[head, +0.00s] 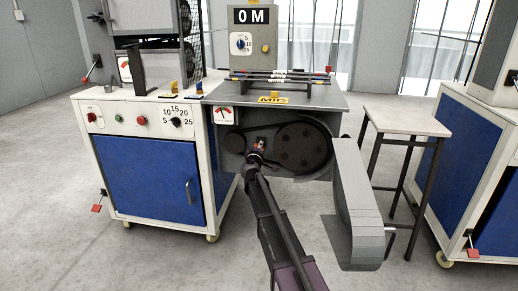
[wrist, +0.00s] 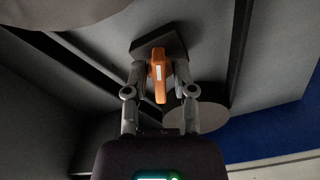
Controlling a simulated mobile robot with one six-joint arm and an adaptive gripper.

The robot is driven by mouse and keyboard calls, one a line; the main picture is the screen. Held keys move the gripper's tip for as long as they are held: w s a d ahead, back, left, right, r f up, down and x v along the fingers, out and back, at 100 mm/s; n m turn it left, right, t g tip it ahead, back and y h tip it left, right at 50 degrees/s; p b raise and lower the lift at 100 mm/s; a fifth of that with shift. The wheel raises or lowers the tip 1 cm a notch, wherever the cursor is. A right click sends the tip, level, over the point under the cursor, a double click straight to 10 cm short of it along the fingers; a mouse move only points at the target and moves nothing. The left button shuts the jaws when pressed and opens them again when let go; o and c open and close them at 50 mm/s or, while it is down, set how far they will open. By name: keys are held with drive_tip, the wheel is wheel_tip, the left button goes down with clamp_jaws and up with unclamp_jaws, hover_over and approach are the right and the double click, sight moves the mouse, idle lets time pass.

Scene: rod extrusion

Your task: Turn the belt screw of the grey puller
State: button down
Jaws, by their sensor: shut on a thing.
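The grey puller (head: 325,102) stands at the right part of the white and blue machine, with its belt drive uncovered. A large dark pulley (head: 303,147) and a smaller one (head: 233,142) show on its front. The belt screw, an orange handle (wrist: 159,88) with a white mark on a dark block (wrist: 160,42), is seen from below in the wrist view. My gripper (wrist: 160,76) has one finger on each side of the orange handle and is shut on it. In the head view my gripper (head: 256,157) is between the two pulleys and largely hides the screw.
A grey cover (head: 356,205) hangs open at the right of the pulleys, close to my arm. A small stool (head: 405,122) stands farther right, beside another blue and white cabinet (head: 470,160). A gauge (head: 223,115) is above the small pulley. The floor in front is clear.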

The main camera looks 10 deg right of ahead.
drive_tip(key=shift+m, duration=0.5)
drive_tip(key=shift+d, duration=0.1)
drive_tip(key=c, duration=0.7)
unclamp_jaws()
drive_tip(key=shift+s, duration=0.1)
drive_tip(key=v, duration=1.1)
drive_tip(key=shift+s, duration=0.35)
